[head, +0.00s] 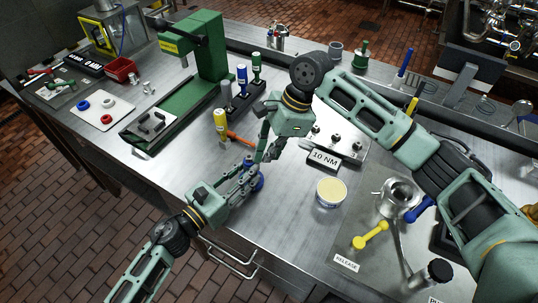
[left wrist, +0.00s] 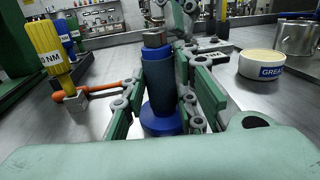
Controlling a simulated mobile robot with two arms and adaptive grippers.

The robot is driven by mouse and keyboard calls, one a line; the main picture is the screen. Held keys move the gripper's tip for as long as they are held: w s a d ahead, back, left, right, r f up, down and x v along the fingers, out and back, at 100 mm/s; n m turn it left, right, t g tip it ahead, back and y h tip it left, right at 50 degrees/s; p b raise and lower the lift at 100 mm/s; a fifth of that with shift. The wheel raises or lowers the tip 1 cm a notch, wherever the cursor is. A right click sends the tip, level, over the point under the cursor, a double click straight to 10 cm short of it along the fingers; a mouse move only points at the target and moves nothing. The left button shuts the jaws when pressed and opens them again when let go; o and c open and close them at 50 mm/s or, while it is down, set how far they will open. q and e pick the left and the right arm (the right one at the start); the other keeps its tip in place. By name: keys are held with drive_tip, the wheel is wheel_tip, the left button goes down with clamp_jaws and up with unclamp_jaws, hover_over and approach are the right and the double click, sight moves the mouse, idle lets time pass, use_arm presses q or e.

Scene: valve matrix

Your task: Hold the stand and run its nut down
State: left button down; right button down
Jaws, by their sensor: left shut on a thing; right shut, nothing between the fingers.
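The stand is a blue post on a round blue base (left wrist: 162,120), with a grey-brown nut (left wrist: 153,38) at its top. In the head view, part of the blue base (head: 259,183) shows beside my left gripper. My left gripper (head: 247,183) comes in from the lower left and is shut on the stand, one finger on each side in the left wrist view. The stand is upright on the bench. My right gripper (head: 263,154) is shut and empty, pointing down close to the stand's top. I cannot tell whether it touches the nut, which is hidden in the head view.
A yellow-handled tool (head: 221,121) with an orange bar (head: 240,139) stands just behind the stand. A grease tub (head: 331,193) is to the right, and a 10 NM sign (head: 325,160) behind it. A green press (head: 208,50) stands at the back left. The front left bench is clear.

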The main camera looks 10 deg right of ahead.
drive_tip(key=d+r, duration=0.7)
drive_tip(key=r, duration=0.2)
drive_tip(key=shift+d+r, duration=0.15)
drive_tip(key=shift+d, duration=0.25)
use_arm(q)
drive_tip(key=c, duration=1.3)
unclamp_jaws()
